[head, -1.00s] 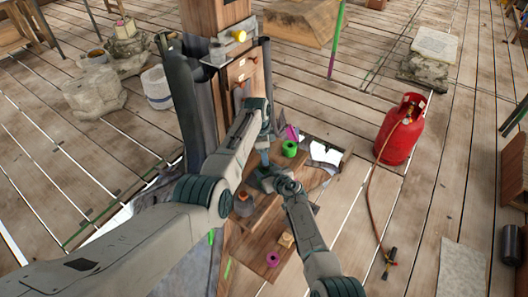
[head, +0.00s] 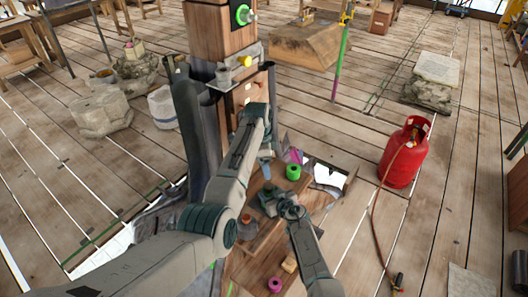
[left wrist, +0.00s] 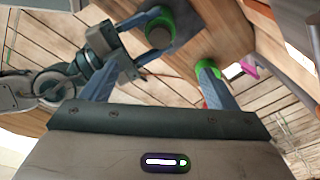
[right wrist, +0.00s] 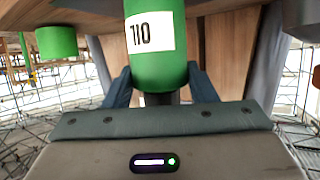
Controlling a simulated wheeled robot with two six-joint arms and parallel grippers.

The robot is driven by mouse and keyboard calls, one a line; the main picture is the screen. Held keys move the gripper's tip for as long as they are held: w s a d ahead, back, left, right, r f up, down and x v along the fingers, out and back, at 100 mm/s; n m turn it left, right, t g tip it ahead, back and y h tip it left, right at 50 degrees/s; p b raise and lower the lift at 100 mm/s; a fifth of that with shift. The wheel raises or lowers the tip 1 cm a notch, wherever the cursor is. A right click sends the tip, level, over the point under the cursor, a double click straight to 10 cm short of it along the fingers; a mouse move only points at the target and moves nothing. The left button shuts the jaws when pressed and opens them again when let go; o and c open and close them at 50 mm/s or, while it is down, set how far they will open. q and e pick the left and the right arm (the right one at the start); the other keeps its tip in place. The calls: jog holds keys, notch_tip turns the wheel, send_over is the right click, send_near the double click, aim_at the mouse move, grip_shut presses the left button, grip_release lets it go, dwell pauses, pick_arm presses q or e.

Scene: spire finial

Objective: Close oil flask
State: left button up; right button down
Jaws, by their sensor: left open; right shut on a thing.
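A green flask (right wrist: 157,45) with a white label is held between the fingers of my right gripper (right wrist: 160,90). The label's letters look upside down. The left wrist view shows the flask's round end, dark inside its green rim (left wrist: 168,13). In the head view my right gripper (head: 266,203) is low over the wooden table, and the flask is not clearly visible there. A second green round piece (head: 293,171) stands on the table, perhaps the cap. My left gripper (left wrist: 158,72) is open and empty above the table. One finger overlaps the second green piece (left wrist: 209,70) in view.
A pink piece (head: 296,156) lies beside the second green piece. A wooden post (head: 210,40) rises behind. A red gas cylinder (head: 404,153) stands on the floor to the right.

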pick_arm(q)
jog(key=r, duration=0.5)
jog(key=shift+a+r, duration=0.15)
jog(key=shift+a, duration=0.15)
pick_arm(e)
jog(key=c, duration=0.5)
grip_release()
jog(key=shift+s+d+r, duration=0.15)
jog(key=shift+s+d, duration=0.1)
jog(key=shift+s, duration=0.25)
pick_arm(q)
jog(key=shift+f, duration=0.2)
pick_arm(e)
jog(key=v, duration=0.9)
jog(key=shift+s+d+r, duration=0.15)
jog(key=shift+s+r, duration=0.05)
